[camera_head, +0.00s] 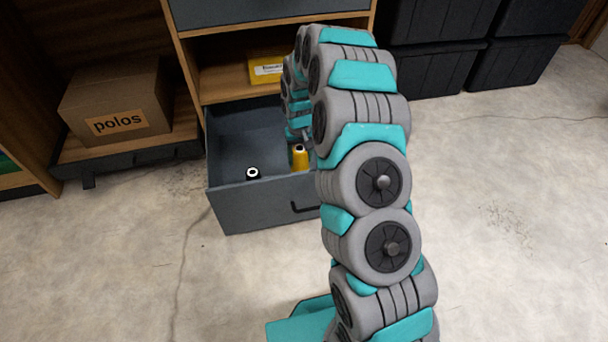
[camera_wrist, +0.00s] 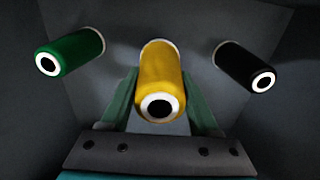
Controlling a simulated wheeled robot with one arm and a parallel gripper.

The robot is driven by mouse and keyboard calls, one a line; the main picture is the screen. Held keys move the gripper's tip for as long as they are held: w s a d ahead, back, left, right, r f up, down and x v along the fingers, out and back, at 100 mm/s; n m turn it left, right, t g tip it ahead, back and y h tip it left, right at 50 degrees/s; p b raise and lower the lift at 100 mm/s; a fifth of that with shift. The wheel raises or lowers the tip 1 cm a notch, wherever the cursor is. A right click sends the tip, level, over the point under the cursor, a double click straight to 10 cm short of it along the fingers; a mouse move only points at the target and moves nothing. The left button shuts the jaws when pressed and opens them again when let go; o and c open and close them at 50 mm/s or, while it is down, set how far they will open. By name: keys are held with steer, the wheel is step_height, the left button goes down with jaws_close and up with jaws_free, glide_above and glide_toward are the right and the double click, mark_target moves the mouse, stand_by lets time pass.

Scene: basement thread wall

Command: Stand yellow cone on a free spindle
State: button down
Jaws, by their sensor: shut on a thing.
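The yellow cone (camera_wrist: 162,75) is between the two teal fingers of my gripper (camera_wrist: 161,105) in the wrist view, and the fingers are shut on its sides. In the head view the yellow cone (camera_head: 300,157) is inside the open grey drawer (camera_head: 262,198), near its front wall. My gripper is mostly hidden behind my own arm there. I cannot tell if the cone still touches the drawer floor. No free spindle can be made out in either view.
A black cone (camera_head: 253,173) is in the drawer, left of the yellow one; it also shows at right in the wrist view (camera_wrist: 240,65). A green cone (camera_wrist: 75,50) shows at left there. A yellow box (camera_head: 266,69) is on the shelf above; a cardboard box (camera_head: 118,100) stands left.

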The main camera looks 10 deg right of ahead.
steer(key=shift+f, duration=3.5)
steer(key=shift+f, duration=0.15)
steer(key=shift+c, duration=0.6)
jaws_free()
